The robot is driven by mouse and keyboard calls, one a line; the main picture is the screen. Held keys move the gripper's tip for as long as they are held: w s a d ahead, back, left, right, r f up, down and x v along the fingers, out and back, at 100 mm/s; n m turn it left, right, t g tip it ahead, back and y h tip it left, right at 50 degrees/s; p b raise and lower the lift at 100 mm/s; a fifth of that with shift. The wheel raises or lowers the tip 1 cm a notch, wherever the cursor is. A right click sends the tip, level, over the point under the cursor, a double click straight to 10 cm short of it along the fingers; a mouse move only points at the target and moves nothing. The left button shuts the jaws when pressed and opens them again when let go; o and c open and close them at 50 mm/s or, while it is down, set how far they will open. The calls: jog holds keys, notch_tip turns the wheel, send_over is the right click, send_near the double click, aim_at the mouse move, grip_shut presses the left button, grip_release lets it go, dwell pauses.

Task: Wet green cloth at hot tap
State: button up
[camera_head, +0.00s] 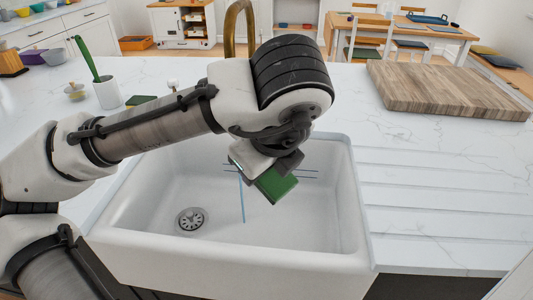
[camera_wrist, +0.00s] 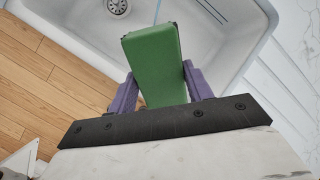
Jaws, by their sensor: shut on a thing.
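The green cloth (camera_head: 277,184), a folded, block-like piece, is held in my gripper (camera_head: 268,170) above the white sink basin (camera_head: 190,262). In the wrist view the cloth (camera_wrist: 152,60) sits between the two purple fingers of my gripper (camera_wrist: 159,75) and sticks out past them. A brass tap (camera_head: 238,30) rises behind the basin; my arm hides its lower part. A thin blue line (camera_head: 242,202) runs down in the basin left of the cloth, apart from it in the head view. I cannot tell whether it is running water. A white-and-brass knob (camera_head: 173,85) stands behind my arm.
A drain (camera_head: 191,219) is in the basin floor. A thick wooden board (camera_head: 440,90) lies on the counter at the right. A white cup (camera_head: 107,92) with a green-handled brush and a flat green item (camera_head: 140,100) are at the left. The ribbed drainer (camera_head: 430,200) is clear.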

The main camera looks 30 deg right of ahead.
jog(key=w+d+f+b, duration=0.1)
jog(key=w, duration=0.5)
jog(key=w+d+f+b, duration=0.1)
jog(key=w+d, duration=0.1)
jog(key=w, duration=0.5)
jog(key=shift+w+f, duration=0.2)
jog(key=shift+f, duration=0.2)
dwell(0.5)
jog(key=s+a+p, duration=0.1)
jog(key=s, duration=0.7)
jog(key=shift+a, duration=0.4)
dwell(1.1)
